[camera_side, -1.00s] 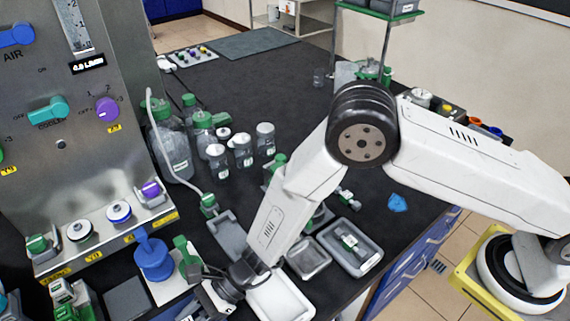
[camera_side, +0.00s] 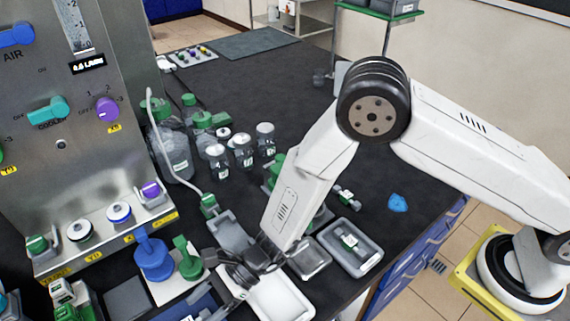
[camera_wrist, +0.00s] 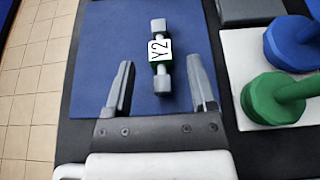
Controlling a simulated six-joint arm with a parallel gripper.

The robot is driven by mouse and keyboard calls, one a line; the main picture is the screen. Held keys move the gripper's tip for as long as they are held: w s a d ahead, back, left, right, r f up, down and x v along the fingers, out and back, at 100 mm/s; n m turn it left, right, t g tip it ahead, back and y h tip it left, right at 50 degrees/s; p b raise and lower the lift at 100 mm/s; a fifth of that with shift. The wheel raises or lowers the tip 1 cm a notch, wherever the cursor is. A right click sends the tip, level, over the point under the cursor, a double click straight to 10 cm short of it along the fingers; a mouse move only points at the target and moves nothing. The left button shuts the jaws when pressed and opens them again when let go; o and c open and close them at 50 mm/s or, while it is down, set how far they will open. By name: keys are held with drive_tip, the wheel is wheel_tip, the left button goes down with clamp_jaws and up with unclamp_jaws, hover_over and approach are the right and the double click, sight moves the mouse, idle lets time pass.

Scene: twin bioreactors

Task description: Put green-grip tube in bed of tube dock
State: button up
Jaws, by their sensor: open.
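In the wrist view a short tube (camera_wrist: 160,62) with grey ends, a green grip and a white "Y2" label lies on a blue mat (camera_wrist: 105,45). My gripper (camera_wrist: 160,66) is open, its fingers on either side of the tube in the picture; the height gap cannot be told. In the side view my gripper (camera_side: 228,272) is above the front bench, and its fingertips are hard to make out. A similar green-grip piece (camera_side: 349,242) lies in a grey tray (camera_side: 372,262). A grey holder (camera_side: 229,233) below the hose may be the tube dock; I cannot tell.
Green (camera_side: 187,262) and blue (camera_side: 154,256) knobbed pieces stand on a white plate left of my gripper. A white tray (camera_side: 280,298) is beneath my wrist. A hose with a green connector (camera_side: 209,204) hangs near the holder. Several bottles (camera_side: 243,150) stand behind.

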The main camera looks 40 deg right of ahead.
drive_tip(key=shift+v, duration=0.85)
wheel_tip(320, 180, up, 7)
drive_tip(key=shift+a+f, duration=0.1)
drive_tip(key=shift+a, duration=0.05)
drive_tip(key=shift+o, duration=0.5)
drive_tip(key=shift+f, duration=0.1)
drive_tip(key=shift+a+f, duration=0.2)
drive_tip(key=shift+f, duration=2.25)
